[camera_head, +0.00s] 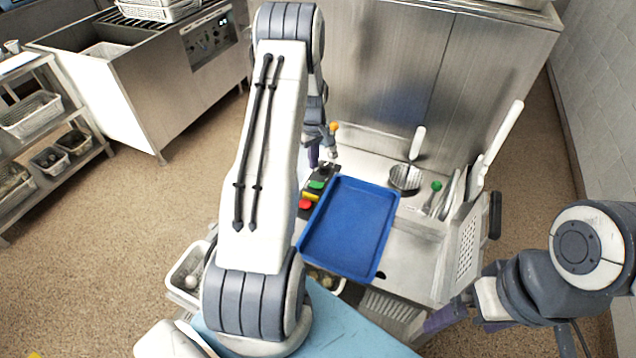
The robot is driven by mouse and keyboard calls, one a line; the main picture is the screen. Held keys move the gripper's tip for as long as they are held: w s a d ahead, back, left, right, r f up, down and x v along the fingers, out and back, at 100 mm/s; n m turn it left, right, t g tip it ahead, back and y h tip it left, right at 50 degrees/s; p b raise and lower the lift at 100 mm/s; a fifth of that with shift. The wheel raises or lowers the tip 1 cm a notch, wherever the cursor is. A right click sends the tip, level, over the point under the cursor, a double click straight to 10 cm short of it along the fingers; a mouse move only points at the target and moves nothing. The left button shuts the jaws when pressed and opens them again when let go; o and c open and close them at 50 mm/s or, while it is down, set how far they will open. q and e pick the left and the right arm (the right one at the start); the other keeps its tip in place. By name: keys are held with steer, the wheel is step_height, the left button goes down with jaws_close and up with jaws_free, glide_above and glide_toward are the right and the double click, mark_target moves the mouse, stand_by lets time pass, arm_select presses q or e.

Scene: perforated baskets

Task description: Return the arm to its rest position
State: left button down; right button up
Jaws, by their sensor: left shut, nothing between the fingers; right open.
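My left arm reaches up the middle of the view, and its white link hides part of the scene behind it. My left gripper (314,157) shows only as a small purple tip beyond the arm, shut and empty, close to the upper left of the blue tray. My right arm comes in from the right edge. My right gripper (455,320) is low at the right, partly hidden by its own links, open and empty near the front of the metal counter.
A blue tray (350,228) lies on the metal counter, beside red, yellow and green items (305,204). A strainer (405,178) and a perforated metal holder (466,248) with upright utensils stand right of it. A white basket (184,282) is lower left. Open floor lies left.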

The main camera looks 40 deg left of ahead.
stand_by(0.3)
arm_select(q)
steer(key=s+d+r+m, duration=0.2)
steer(key=d+r+m, duration=0.45)
steer(key=d, duration=0.75)
steer(key=s+d+r+m, duration=0.2)
steer(key=d+r+m, duration=0.2)
steer(key=d+r, duration=0.7)
steer(key=s+d+r+m, duration=0.1)
steer(key=s+d+m, duration=0.2)
steer(key=s, duration=0.5)
steer(key=s+d+r+m, duration=0.1)
steer(key=s+d+m, duration=0.3)
steer(key=s, duration=0.4)
steer(key=s+d+r+m+h, duration=0.1)
steer(key=s+d+m, duration=0.3)
steer(key=s+d, duration=0.2)
steer(key=shift+s, duration=0.9)
steer(key=shift+r, duration=0.1)
